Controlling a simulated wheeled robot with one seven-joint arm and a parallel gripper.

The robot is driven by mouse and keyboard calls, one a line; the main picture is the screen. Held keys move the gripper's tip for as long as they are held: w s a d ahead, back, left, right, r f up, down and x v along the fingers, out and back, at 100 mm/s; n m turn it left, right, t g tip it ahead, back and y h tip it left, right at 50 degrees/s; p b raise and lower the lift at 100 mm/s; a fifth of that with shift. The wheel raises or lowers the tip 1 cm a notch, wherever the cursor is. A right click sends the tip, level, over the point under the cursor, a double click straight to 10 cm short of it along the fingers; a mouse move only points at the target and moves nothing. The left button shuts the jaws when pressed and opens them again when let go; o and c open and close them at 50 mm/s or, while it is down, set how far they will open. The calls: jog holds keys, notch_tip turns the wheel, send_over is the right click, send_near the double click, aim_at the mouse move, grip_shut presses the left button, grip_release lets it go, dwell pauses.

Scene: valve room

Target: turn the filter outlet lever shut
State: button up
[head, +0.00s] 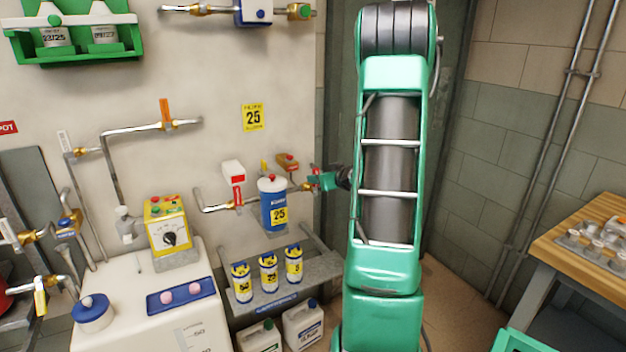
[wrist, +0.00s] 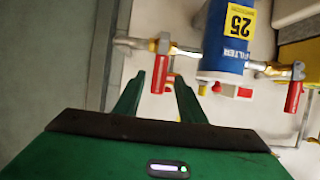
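The blue-and-white filter housing (head: 274,212) is on the wall, with a pipe on each side. It shows upside down in the wrist view (wrist: 224,40). The red lever on the pipe to its right (head: 315,171) is beside my gripper (head: 325,181), which partly hides it. In the wrist view this lever (wrist: 160,72) appears across the pipe, between the fingertips of my gripper (wrist: 159,80). The fingers are apart, one on either side of the lever; contact and depth cannot be told.
A shelf (head: 282,275) with several small canisters stands below. The wooden table (head: 590,240) is at far right.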

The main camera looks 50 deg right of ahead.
jog(key=v, duration=0.6)
jog(key=shift+s+r, duration=0.2)
jog(key=shift+s, duration=0.15)
jog(key=shift+a, duration=0.15)
jog(key=s+a+f+n+g+y, duration=0.1)
jog(key=a+f+g+y, duration=0.1)
jog(key=a, duration=0.6)
jog(key=s+a+f+g+y, duration=0.1)
jog(key=s+a+g+y, duration=0.15)
jog(key=a, duration=0.55)
jog(key=s+a+m+g, duration=0.1)
jog(key=s+a+g, duration=0.1)
jog(key=s+a, duration=0.2)
jog(key=s+a+r+m+g, duration=0.1)
jog(key=s+a+g, duration=0.2)
jog(key=s, duration=0.7)
jog(key=s+a+m+g, duration=0.1)
jog(key=s+a+g, duration=0.2)
jog(key=s, duration=0.4)
jog(key=shift+a+r+m, duration=0.15)
jog(key=shift+a+m, duration=0.25)
jog(key=shift+a, duration=0.45)
